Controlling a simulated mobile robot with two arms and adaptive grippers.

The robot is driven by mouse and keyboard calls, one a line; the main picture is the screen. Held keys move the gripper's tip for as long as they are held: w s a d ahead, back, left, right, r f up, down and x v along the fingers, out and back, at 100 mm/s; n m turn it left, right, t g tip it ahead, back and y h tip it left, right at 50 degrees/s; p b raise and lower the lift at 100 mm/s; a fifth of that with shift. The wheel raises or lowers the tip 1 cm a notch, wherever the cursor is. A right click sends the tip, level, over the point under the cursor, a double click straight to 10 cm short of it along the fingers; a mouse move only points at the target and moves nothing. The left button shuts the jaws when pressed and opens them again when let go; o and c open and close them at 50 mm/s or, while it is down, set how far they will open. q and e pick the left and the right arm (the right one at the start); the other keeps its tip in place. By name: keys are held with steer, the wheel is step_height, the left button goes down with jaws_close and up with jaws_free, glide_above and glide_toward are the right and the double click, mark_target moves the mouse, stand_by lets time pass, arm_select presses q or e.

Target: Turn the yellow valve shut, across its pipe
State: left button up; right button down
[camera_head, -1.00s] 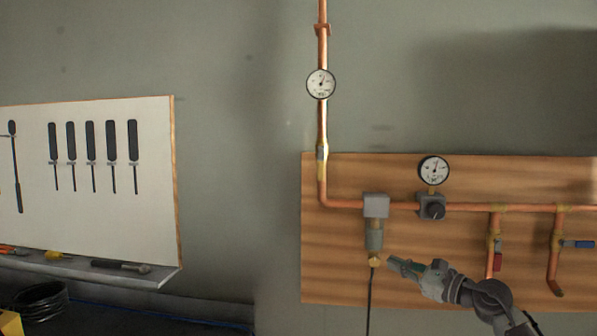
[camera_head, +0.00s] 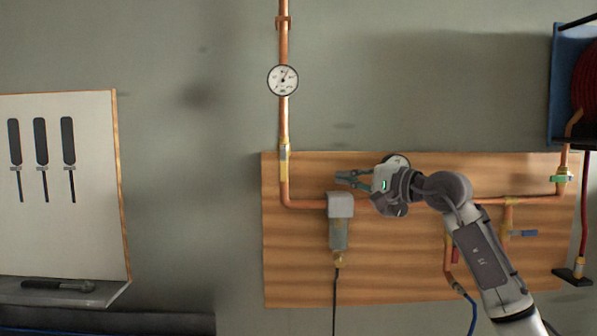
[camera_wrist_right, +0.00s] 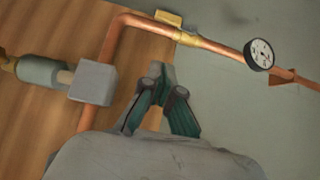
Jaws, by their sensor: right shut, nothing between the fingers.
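The yellow valve (camera_head: 284,155) sits on the vertical copper pipe at the left of the wooden board, just above the pipe's elbow. In the right wrist view its yellow handle (camera_wrist_right: 168,18) shows beside the brass body and seems to lie along the pipe. My right gripper (camera_head: 342,179) is shut and empty, in front of the board, right of the valve and a little lower, apart from it. In the right wrist view its fingertips (camera_wrist_right: 164,88) are close together below the pipe. My left gripper is not in view.
A round gauge (camera_head: 283,80) is higher on the same pipe. A grey filter (camera_head: 340,206) hangs below my gripper. My right arm hides most of the regulator and its gauge. Blue-handled (camera_head: 523,233) and red-handled (camera_head: 455,255) valves are to the right. A hose reel (camera_head: 568,85) is at far right.

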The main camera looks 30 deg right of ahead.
mark_target(283, 164)
steer(key=w+a+p, duration=0.5)
steer(key=w, duration=0.5)
steer(key=shift+w+a, duration=0.2)
steer(key=shift+a, duration=0.05)
steer(key=shift+a+f+m+t+b, duration=0.1)
steer(key=shift+f+m+t+b, duration=0.15)
steer(key=shift+b, duration=0.2)
